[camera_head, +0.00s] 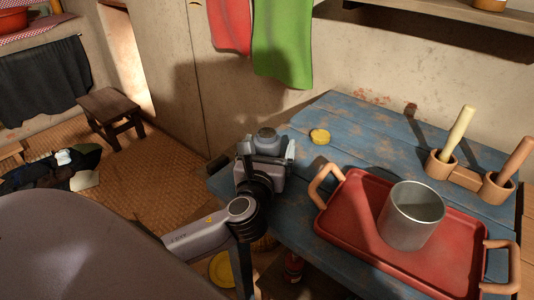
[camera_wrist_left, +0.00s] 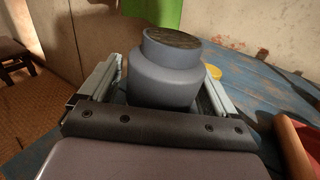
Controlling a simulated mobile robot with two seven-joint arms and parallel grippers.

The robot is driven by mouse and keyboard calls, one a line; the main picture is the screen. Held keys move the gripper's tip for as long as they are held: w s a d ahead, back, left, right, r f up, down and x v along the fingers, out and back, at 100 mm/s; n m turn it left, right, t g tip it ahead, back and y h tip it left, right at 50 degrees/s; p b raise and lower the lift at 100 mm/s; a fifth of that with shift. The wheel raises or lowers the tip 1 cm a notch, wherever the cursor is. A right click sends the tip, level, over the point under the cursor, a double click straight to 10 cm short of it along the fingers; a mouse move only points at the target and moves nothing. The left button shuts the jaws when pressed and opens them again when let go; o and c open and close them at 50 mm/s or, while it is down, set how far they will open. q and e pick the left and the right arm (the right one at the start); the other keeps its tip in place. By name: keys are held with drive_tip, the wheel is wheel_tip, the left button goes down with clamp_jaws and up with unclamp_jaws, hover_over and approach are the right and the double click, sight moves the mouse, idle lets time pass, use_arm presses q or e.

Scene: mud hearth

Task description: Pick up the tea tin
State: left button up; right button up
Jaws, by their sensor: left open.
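The tea tin, seemingly the grey-blue, shouldered canister (camera_head: 266,134) with a short neck, stands upright at the left end of the blue table (camera_head: 362,124). In the left wrist view the tin (camera_wrist_left: 165,80) fills the middle, and its top looks dark brown inside the neck rim. My left gripper (camera_head: 266,150) is open, with one finger on each side of the tin. It also shows in the left wrist view (camera_wrist_left: 158,92). I cannot tell whether either finger touches the tin. The tin's lower part is hidden in the head view. My right gripper is not in view.
A round yellow lid (camera_head: 320,136) lies right of the tin. A red tray (camera_head: 355,215) with wooden handles carries a metal cup (camera_head: 411,216). A wooden holder (camera_head: 466,177) with two upright rods stands at the right. Red and green cloths (camera_head: 282,40) hang behind.

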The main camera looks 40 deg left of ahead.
use_arm(q)
drive_tip(key=shift+c, duration=1)
drive_tip(key=c, duration=0.9)
drive_tip(key=shift+c, duration=0.2)
